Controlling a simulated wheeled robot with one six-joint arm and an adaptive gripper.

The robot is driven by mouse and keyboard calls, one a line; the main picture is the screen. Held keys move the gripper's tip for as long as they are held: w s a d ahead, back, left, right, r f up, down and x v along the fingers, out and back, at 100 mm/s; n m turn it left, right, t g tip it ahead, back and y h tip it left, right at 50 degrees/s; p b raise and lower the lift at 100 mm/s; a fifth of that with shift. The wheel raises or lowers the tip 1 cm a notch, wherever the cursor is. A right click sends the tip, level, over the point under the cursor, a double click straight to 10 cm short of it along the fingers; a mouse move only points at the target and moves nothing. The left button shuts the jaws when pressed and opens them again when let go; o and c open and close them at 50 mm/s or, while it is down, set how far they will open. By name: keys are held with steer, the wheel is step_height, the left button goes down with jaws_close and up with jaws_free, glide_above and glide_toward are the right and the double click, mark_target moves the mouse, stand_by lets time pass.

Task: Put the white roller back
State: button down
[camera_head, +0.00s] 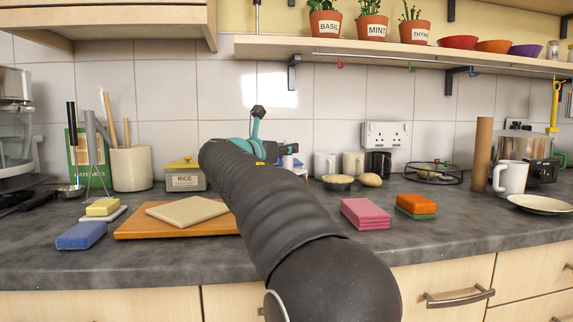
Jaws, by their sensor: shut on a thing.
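My arm rises from the bottom middle in a black ribbed sleeve and reaches over the worktop towards the tiled wall. At its far end, teal and dark parts show, where my gripper (284,149) is partly in view. The arm hides most of it, and the fingertips cannot be made out. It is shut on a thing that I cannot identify. A small blue and white patch (291,162) shows just below these parts; I cannot tell whether it is held or stands behind. I cannot pick out the white roller for certain.
On the worktop (300,250), a wooden board (135,230), blue sponge (80,236) and yellow sponge (103,207) lie left. Pink sponges (365,213), an orange sponge (416,204), a brown cylinder (482,153) and white mug (511,177) are right. A shelf (420,55) overhangs the back.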

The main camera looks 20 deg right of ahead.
mark_target(285, 163)
steer(key=shift+f+b, duration=0.35)
steer(key=shift+f, duration=1.55)
steer(key=shift+f+b, duration=0.35)
steer(key=shift+f, duration=0.45)
steer(key=c, duration=1)
jaws_free()
steer(key=shift+w+f, duration=0.1)
steer(key=shift+f, duration=0.05)
steer(key=shift+r+p, duration=0.35)
steer(key=shift+r, duration=0.45)
steer(key=shift+s+a+r, duration=0.1)
steer(key=shift+s+a, duration=0.15)
steer(key=shift+a, duration=0.1)
steer(key=v, duration=1.1)
steer(key=shift+s+a+r+b, duration=0.1)
steer(key=shift+b, duration=0.25)
